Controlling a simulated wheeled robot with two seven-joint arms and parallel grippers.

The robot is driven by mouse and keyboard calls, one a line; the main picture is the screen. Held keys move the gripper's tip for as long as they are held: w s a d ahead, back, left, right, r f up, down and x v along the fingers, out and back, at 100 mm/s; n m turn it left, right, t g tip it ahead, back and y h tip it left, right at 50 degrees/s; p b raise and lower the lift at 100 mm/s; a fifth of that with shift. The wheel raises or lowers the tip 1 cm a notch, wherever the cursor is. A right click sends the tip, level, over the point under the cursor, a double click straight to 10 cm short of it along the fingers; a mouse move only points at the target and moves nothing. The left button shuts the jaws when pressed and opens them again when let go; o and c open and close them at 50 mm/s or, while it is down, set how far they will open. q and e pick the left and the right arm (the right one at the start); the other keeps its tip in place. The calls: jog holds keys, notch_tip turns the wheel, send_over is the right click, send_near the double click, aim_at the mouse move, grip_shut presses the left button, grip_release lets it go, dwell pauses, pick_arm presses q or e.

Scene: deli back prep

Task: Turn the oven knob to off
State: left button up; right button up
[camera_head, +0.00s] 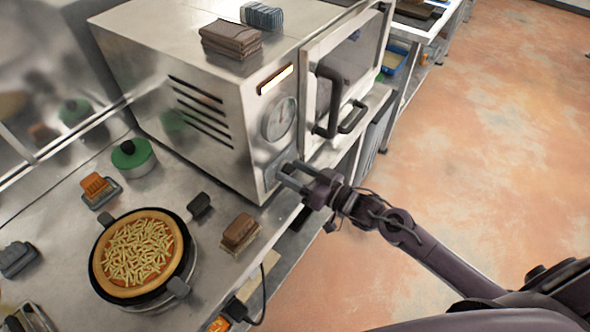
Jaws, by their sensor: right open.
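The oven (215,113) is a steel box on the counter, with its control panel facing right. A large round dial (280,118) sits on the panel under a lit strip. Below it is a lower control plate (272,172), partly covered by my right gripper; I cannot make out a knob's setting there. My right gripper (285,175) is open, with its fingers pointing at this lower part of the panel. Whether the fingers touch anything I cannot tell. My left gripper is not in view.
The oven door (345,65) has dark handles (328,103) jutting out just above my right gripper. Folded brown cloths (231,39) lie on the oven. The floor at right is clear.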

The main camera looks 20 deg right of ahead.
jog(key=c, duration=1)
jog(key=n+b, duration=0.1)
jog(key=n, duration=0.4)
jog(key=shift+f+n+b, duration=0.1)
jog(key=shift+n+b, duration=0.2)
jog(key=shift+a+n+b, duration=0.1)
jog(key=shift+n+b, duration=0.6)
jog(key=shift+n, duration=1.5)
jog(key=o, duration=1)
